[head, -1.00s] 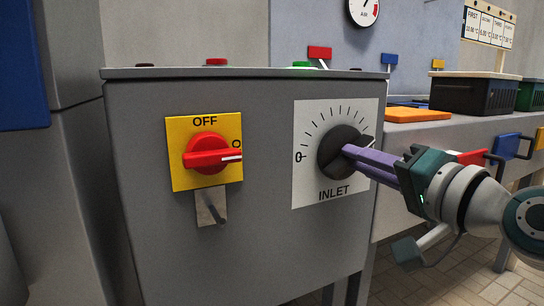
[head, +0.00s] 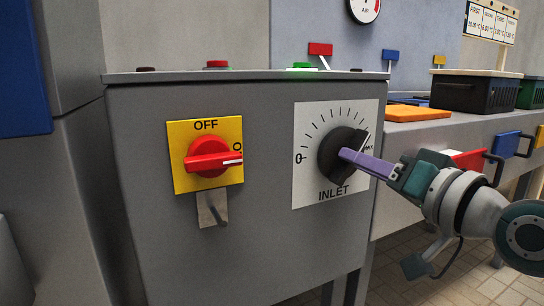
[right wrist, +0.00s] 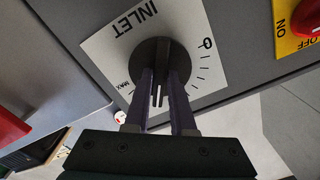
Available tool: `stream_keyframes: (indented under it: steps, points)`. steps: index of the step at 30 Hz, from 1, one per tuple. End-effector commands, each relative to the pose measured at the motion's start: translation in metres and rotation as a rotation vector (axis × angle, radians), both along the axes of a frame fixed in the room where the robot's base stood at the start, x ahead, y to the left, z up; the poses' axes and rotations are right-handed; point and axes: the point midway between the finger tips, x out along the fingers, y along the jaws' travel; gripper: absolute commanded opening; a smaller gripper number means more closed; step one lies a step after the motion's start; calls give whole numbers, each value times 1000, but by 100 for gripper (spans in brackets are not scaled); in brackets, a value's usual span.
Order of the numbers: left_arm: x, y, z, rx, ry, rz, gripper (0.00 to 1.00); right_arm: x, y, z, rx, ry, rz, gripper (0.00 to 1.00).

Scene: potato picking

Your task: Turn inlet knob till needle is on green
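The black inlet knob (head: 330,150) sits on a white dial plate on the front of a grey cabinet. It also shows in the right wrist view (right wrist: 140,55). My right gripper (head: 350,157) has purple fingers on both sides of the knob's ridge and appears shut on it; it shows in the right wrist view too (right wrist: 161,75). The knob's ridge slants toward the upper right, near the max end of the scale. A round gauge (head: 364,6) is cut off by the top edge; a red zone shows, but its needle and any green zone cannot be made out. My left gripper is not in view.
A red rotary switch (head: 208,158) on a yellow plate is left of the dial. A green button (head: 301,66) and a red button (head: 216,64) top the cabinet (head: 270,240). Dark crates (head: 475,94) and an orange board (head: 418,113) stand behind on the right.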

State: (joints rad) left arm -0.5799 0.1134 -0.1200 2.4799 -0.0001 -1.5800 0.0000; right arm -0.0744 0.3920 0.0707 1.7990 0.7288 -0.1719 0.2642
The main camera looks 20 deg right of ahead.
Motion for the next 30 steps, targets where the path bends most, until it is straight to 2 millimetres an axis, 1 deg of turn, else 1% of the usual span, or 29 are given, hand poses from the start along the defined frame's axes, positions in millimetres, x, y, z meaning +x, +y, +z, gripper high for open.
stream_keyframes:
  steps: [1,6,13,16,20,27,30]
  points:
    - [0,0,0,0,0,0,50,0,0,0,1,0,0,30]
    - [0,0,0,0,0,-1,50,0,0,0,2,0,0,48]
    - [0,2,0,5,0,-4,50,0,0,0,2,0,0,48]
    - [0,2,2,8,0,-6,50,-5,0,0,2,1,1,48]
    - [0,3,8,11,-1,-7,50,-21,-2,1,0,4,0,48]
    - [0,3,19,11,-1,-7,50,-63,-5,0,-1,7,1,48]
    - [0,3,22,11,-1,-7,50,-78,-6,1,0,5,1,48]
